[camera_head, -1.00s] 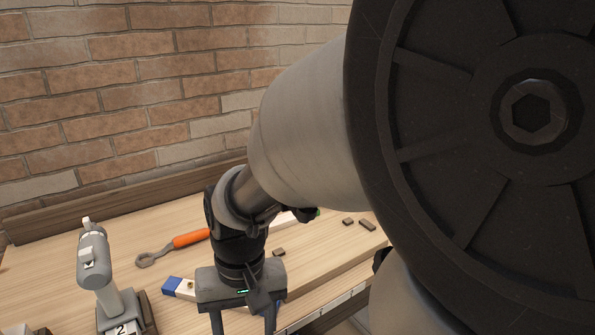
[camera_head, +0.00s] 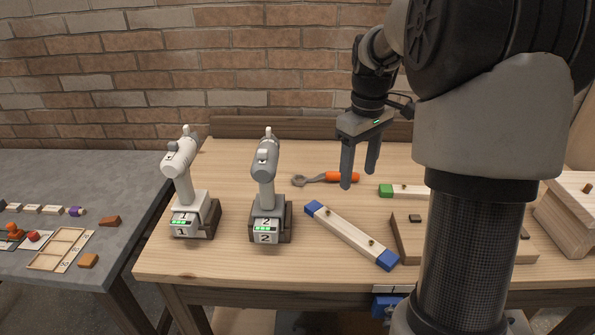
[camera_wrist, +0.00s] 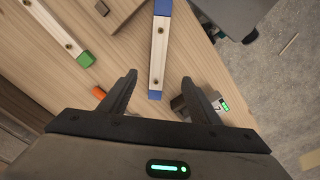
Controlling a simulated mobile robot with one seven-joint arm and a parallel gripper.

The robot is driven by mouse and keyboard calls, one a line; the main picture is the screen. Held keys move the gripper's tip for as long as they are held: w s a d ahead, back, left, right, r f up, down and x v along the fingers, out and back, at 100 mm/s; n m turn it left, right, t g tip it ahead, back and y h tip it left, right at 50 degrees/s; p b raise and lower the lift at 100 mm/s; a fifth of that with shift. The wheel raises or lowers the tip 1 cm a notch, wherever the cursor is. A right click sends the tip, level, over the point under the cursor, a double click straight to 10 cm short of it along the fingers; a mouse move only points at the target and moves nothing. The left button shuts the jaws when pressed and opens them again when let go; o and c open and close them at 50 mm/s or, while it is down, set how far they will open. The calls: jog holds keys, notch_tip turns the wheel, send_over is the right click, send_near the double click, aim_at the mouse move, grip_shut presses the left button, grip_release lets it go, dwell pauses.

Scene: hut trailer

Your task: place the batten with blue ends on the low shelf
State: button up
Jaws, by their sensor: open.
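The batten with blue ends (camera_head: 350,236) lies flat and slanted on the wooden workbench, a pale strip with two dark holes along it. It also shows in the wrist view (camera_wrist: 159,50), upright in the picture, its near blue end seen between my fingers. My gripper (camera_head: 359,184) is open and empty above the bench, behind and above the batten, not touching it. In the wrist view my gripper's fingers (camera_wrist: 158,78) stand apart on either side of the batten's line. I cannot make out the low shelf for certain; the space under the bench is only partly seen.
A batten with a green end (camera_head: 386,191) lies behind, partly hidden by my arm. An orange-handled wrench (camera_head: 340,177) lies near the wall. Two drill stands, numbered 1 (camera_head: 186,218) and 2 (camera_head: 268,221), stand left. A wooden board (camera_head: 408,246) lies right. A grey table (camera_head: 120,180) is far left.

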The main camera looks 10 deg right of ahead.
jog(key=w+f, duration=0.1)
jog(key=f, duration=0.1)
jog(key=b, duration=0.1)
send_over(348, 229)
jog(key=shift+n, duration=0.3)
notch_tip(348, 229, down, 12)
jog(key=shift+s+d, duration=0.1)
jog(key=shift+s, duration=0.05)
jog(key=shift+f+b, duration=0.35)
jog(key=shift+f, duration=2.3)
jog(key=c, duration=1.3)
